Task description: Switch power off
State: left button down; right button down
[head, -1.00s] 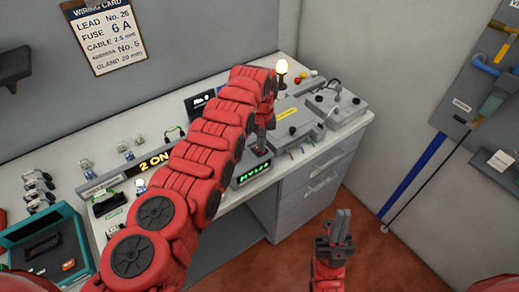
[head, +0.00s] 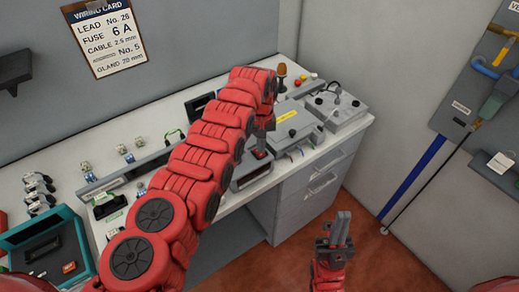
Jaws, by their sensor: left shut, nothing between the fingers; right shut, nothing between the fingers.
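My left arm reaches across the bench, and my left gripper (head: 261,144) is shut and empty, pointing down at a small box. A small red part, which looks like a switch, shows at the fingertips; whether they touch it I cannot tell. The box's front display (head: 251,175) is dark. The long display strip (head: 150,165) is dark too, partly behind my arm. The lamp (head: 281,76) at the back is unlit and amber-brown. My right gripper (head: 341,227) is shut and empty above the red floor, in front of the drawers.
Grey boxes with black knobs (head: 337,103) stand at the bench's right end. A teal-framed case (head: 45,248) and several small fittings (head: 38,187) lie at the left. A tool board (head: 465,90) hangs on the right wall.

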aim_at(262, 155)
pick_arm(q)
notch_tip(262, 155, up, 3)
jog(key=shift+s+f+p, duration=0.1)
jog(key=shift+p, duration=0.5)
jog(key=shift+r, duration=1.35)
jog(key=shift+f, duration=0.1)
